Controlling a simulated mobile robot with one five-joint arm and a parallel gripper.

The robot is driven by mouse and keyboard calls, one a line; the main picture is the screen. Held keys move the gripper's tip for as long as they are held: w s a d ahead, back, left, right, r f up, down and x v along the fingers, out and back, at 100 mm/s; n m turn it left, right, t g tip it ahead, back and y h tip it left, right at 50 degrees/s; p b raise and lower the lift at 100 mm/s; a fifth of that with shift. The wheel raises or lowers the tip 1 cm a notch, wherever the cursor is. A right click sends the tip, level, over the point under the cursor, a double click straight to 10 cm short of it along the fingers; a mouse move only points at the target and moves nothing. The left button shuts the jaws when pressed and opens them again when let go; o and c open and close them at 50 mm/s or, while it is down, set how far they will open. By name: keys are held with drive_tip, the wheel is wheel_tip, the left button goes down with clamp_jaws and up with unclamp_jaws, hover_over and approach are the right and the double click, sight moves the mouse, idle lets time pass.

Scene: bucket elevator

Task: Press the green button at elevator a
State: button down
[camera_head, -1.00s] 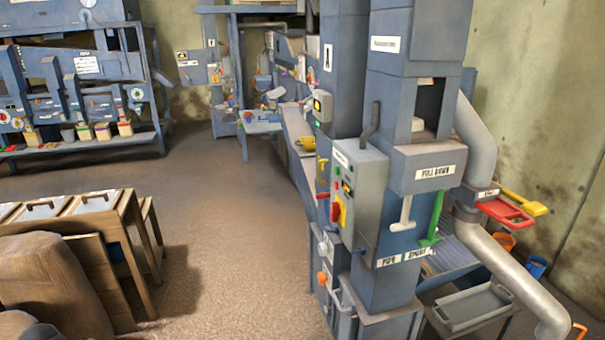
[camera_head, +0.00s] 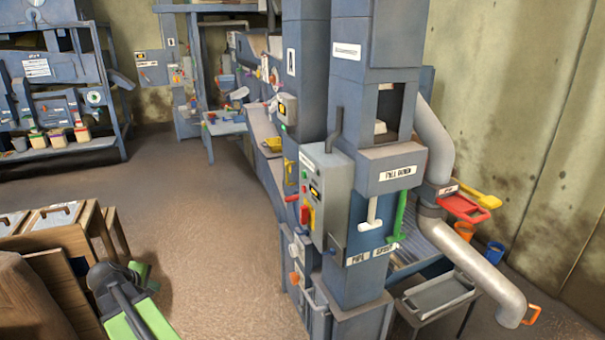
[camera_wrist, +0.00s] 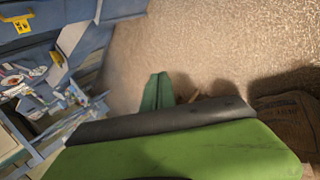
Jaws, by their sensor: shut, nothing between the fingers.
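Elevator A is the blue column (camera_head: 291,62) with a white "A" label, right of centre in the head view, behind a nearer blue column. A small grey box (camera_head: 288,106) with a display is on its front. A tiny green spot shows just below this box; I cannot tell for certain that it is the green button. My gripper (camera_wrist: 157,92) shows in the wrist view as a green tip, shut and empty, over brown floor. My arm is at the lower left of the head view, well apart from the elevator.
The nearer column carries a grey control box (camera_head: 327,190) with a red switch and a "PULL DOWN" sign (camera_head: 397,173). A wooden table (camera_head: 50,228) stands at left. Open floor (camera_head: 215,240) lies between. A pipe (camera_head: 470,262) and tray (camera_head: 438,296) are at right.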

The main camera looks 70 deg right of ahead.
sight(304, 175)
drive_tip(key=s+d+r+n+g+h+p, duration=0.1)
drive_tip(key=s+d+r, duration=0.5)
drive_tip(key=d, duration=0.6)
drive_tip(key=s+d+r+n+g+h+p, duration=0.1)
drive_tip(key=s+d+r+n+h+p, duration=0.1)
drive_tip(key=s+d+r+n+h, duration=0.2)
drive_tip(key=s+d+r+n+g+h+p, duration=0.1)
drive_tip(key=s+d+r+h, duration=0.3)
drive_tip(key=s+d+r, duration=0.6)
drive_tip(key=s+d+n, duration=0.1)
drive_tip(key=s+d, duration=0.3)
drive_tip(key=d, duration=0.7)
drive_tip(key=shift+d+r+n+p, duration=0.25)
drive_tip(key=shift+n+p, duration=0.05)
drive_tip(key=shift+n, duration=0.1)
drive_tip(key=shift+s, duration=0.15)
drive_tip(key=s+d, duration=0.5)
drive_tip(key=s, duration=0.1)
drive_tip(key=shift+s+d, duration=0.25)
drive_tip(key=shift+s, duration=0.1)
drive_tip(key=shift+s+d, duration=0.3)
